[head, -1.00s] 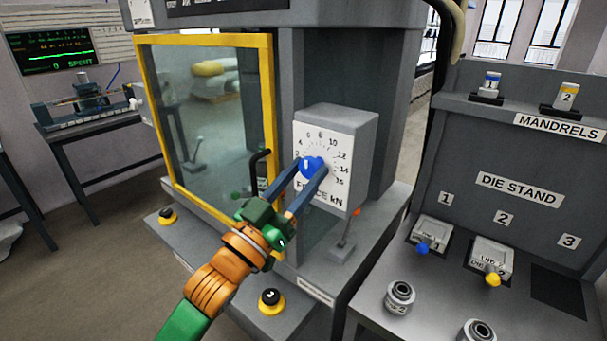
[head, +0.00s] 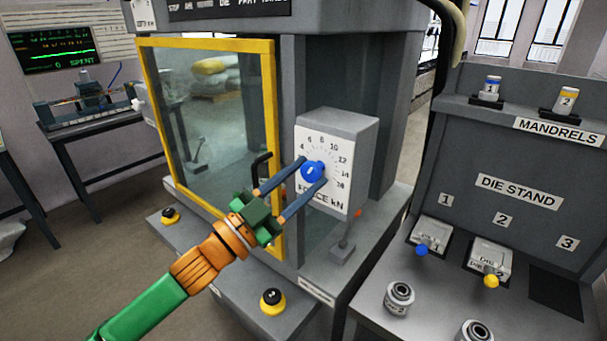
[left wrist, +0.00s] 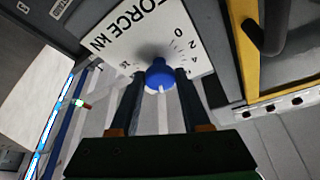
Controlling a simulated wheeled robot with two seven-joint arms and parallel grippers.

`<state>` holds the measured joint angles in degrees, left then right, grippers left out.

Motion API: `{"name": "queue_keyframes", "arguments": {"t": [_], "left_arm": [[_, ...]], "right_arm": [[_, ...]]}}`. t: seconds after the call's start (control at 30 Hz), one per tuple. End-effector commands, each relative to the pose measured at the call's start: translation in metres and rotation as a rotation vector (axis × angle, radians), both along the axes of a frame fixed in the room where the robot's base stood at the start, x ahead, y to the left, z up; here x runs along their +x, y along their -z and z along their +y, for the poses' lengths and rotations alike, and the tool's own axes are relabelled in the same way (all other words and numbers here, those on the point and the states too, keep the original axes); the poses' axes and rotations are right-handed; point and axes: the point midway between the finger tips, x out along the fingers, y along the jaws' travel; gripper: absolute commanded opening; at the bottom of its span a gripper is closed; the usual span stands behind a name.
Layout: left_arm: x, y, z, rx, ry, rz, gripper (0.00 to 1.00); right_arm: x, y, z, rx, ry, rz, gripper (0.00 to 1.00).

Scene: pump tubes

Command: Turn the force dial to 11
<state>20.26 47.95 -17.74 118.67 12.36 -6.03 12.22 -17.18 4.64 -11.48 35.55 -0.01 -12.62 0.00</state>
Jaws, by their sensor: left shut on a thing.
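The force dial is a blue knob (head: 312,172) with a white mark, on a white plate (head: 333,203) lettered FORCE kN. Numbers run in an arc around it, with 4, 6, 8, 10, 12, 14 and 16 visible in the head view. The mark appears to point upward, leaning a little right; its exact reading is too small to tell. My left gripper (head: 291,180) is shut on the knob, a finger on either side. The left wrist view shows the knob (left wrist: 159,75) between the fingertips (left wrist: 159,82). My right gripper is not in view.
The dial box stands right of a yellow-framed glass door (head: 270,110). A lever (head: 348,232) stands below the box. Black buttons on yellow bases (head: 272,301) sit on the ledge. The die stand (head: 519,190) with dies and mandrels is at right.

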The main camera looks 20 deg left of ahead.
Motion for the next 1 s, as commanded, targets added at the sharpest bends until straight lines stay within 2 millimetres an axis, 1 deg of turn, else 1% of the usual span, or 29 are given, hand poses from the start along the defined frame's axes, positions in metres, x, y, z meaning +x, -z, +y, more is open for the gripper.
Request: {"name": "queue_keyframes", "arguments": {"t": [0.03, 0.1, 0.4, 0.67, 1.0], "left_arm": [[0.0, -0.003, 0.001, 0.035, -0.002, -0.01, 0.0], [0.001, -0.003, 0.001, 0.081, -0.003, -0.026, 0.0], [0.001, -0.003, 0.002, 0.228, -0.001, -0.082, 0.0], [0.001, -0.003, 0.002, 0.28, -0.001, -0.102, 0.0], [0.001, -0.002, 0.002, 0.286, -0.001, -0.106, 0.0]], "right_arm": [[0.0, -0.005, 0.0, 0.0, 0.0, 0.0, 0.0], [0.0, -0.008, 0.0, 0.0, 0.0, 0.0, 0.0], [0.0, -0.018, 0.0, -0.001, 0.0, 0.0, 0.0], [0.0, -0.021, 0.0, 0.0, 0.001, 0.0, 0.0], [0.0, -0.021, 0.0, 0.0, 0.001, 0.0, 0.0]]}}
